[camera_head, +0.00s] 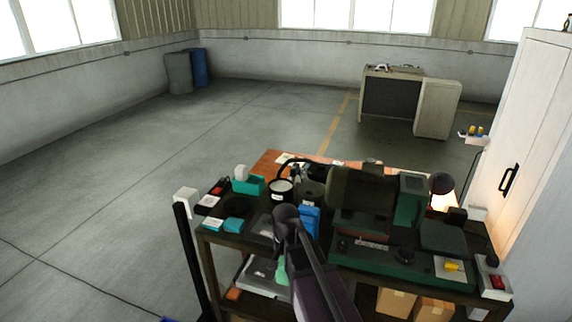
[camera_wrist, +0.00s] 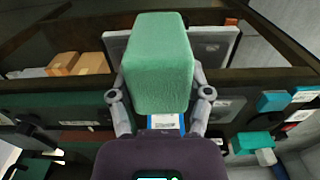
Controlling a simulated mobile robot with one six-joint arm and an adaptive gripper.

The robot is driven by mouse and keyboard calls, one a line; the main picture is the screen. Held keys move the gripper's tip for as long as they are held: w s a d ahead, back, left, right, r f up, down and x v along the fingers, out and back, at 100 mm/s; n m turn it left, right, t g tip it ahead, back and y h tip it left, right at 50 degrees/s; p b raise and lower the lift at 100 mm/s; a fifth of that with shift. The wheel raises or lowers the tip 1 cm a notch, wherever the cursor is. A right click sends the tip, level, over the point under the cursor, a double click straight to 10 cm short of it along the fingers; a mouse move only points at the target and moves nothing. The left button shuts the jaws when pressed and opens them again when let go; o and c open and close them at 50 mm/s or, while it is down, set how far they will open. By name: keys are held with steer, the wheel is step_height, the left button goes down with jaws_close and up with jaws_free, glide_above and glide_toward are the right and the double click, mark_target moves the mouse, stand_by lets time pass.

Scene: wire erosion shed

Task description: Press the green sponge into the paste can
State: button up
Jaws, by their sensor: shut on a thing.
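The green sponge (camera_wrist: 158,65) is a soft block that fills the middle of the wrist view. My gripper (camera_wrist: 161,92) is shut on it, with one finger on each side. In the head view a pale green piece of the sponge (camera_head: 281,273) shows beside my dark arm, in front of the bench's near edge; the fingers are hard to make out there. A round dark can with a white top (camera_head: 281,187), seemingly the paste can, stands upright on the bench behind my arm. The sponge is apart from it. I cannot make out the can in the wrist view.
The bench is crowded. A blue box (camera_head: 309,220) stands close to the can, and a green machine (camera_head: 362,190) fills the right half. A teal holder (camera_head: 248,184) and a dark round dish (camera_head: 236,206) lie left. Cardboard boxes (camera_head: 396,302) sit on the lower shelf.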

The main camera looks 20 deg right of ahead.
steer(key=shift+w+d+f+b, duration=0.3)
steer(key=shift+d+f, duration=0.25)
steer(key=shift+f, duration=0.05)
steer(key=shift+d+f+b, duration=0.15)
steer(key=shift+f+b, duration=0.2)
step_height(320, 180, down, 6)
steer(key=b, duration=0.6)
steer(key=shift+f, duration=0.15)
